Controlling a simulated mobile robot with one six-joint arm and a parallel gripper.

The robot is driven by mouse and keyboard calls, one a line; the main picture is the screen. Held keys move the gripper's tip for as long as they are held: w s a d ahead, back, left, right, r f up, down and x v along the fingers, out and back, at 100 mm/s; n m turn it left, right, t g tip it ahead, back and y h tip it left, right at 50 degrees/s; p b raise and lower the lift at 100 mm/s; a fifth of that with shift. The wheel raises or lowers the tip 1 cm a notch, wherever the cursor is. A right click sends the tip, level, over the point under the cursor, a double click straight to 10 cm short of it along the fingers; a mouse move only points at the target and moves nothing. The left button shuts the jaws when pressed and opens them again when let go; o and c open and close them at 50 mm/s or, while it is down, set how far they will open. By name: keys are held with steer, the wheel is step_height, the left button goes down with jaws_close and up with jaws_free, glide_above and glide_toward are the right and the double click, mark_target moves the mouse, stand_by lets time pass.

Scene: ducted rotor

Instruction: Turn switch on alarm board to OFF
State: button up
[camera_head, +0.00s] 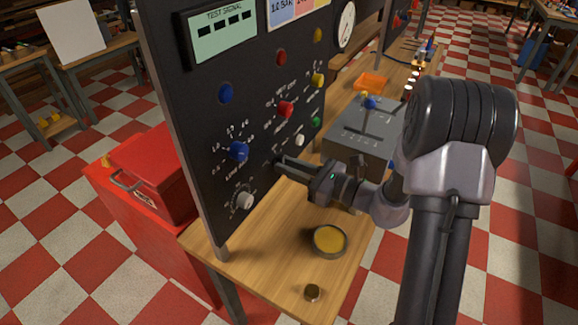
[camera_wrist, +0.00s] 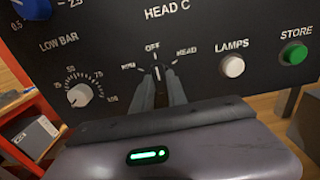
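The alarm board (camera_head: 225,120) is a black upright panel with knobs and buttons. In the wrist view its face (camera_wrist: 215,25) shows a small rotary switch (camera_wrist: 157,73) with a pale pointer. OFF is printed above it, HEAD to its right and another word to its left. The pointer stands roughly straight up toward OFF. My gripper (camera_wrist: 160,88) has one finger on each side of the switch, closed in on it. In the head view my gripper (camera_head: 279,162) reaches the low part of the board from the right. There the switch is mostly hidden by the fingers.
A white knob (camera_wrist: 80,95) sits left of the switch. A white LAMPS button (camera_wrist: 232,66) and a green STORE button (camera_wrist: 294,53) sit right. On the wooden bench (camera_head: 275,250) are a round yellow-topped dish (camera_head: 329,239) and a grey lever box (camera_head: 360,140). A red cabinet (camera_head: 150,240) stands left.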

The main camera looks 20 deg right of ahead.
steer(key=o, duration=0.4)
steer(key=shift+o, duration=0.2)
steer(key=p+v, duration=0.4)
steer(key=v, duration=1.3)
steer(key=shift+d, duration=0.2)
steer(key=shift+s+r, duration=0.1)
steer(key=shift+s, duration=0.05)
